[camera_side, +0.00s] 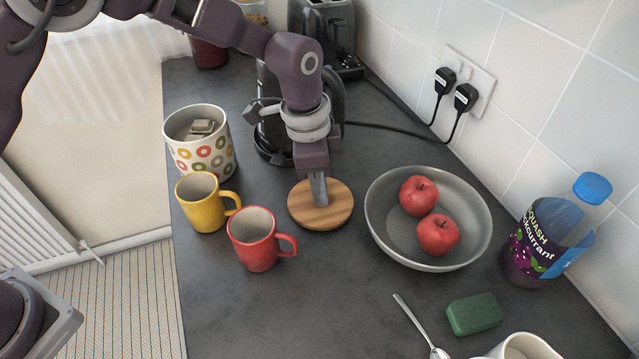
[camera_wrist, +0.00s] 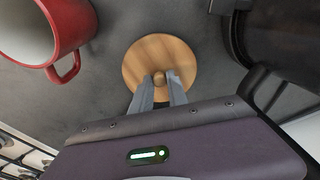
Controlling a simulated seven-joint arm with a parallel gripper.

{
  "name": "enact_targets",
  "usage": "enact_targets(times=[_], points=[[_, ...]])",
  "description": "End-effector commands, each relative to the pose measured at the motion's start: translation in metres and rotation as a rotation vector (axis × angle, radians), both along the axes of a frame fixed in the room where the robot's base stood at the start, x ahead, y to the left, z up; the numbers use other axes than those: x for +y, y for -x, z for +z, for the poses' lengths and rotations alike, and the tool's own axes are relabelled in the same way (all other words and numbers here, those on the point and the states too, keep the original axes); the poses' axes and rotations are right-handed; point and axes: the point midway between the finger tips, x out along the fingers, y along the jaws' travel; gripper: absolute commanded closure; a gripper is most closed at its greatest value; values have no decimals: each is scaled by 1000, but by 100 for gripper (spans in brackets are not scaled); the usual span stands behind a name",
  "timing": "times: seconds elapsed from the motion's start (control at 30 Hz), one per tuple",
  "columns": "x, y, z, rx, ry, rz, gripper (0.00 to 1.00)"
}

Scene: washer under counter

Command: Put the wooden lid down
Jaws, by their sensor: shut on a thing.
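The round wooden lid (camera_side: 335,208) is low over the dark counter, between the red mug and the grey bowl. I cannot tell whether it touches the counter. My gripper (camera_side: 319,190) points down at its middle and is shut on its knob. In the wrist view the lid (camera_wrist: 183,57) lies flat in front of the fingers, and its small round knob (camera_wrist: 160,77) shows between the fingertips of my gripper (camera_wrist: 160,84). The side view hides the knob behind the fingers. The white canister with coloured rings (camera_side: 203,160) stands open at the left, with pale pieces inside.
A yellow mug (camera_side: 201,212) and a red mug (camera_side: 252,257) stand left of the lid. A grey bowl (camera_side: 388,238) with two apples is close on its right. A black kettle (camera_side: 270,130) stands behind.

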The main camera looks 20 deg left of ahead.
Motion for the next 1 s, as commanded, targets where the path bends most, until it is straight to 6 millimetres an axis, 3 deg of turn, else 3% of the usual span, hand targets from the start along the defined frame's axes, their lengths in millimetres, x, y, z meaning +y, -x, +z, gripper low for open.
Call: enact_targets(times=[0.13, 0.17, 0.23, 0.27, 0.53, 0.63, 1.0], points=[[0, 0, -3, 0, 0, 0, 100], [0, 0, -3, -1, 0, 0, 75], [0, 0, -2, 0, 0, 0, 61], [0, 0, -2, 0, 0, 0, 59], [0, 0, -2, 0, 0, 0, 59], [0, -1, 8, -3, 2, 0, 59], [11, 4, 100, -4, 2, 1, 59]])
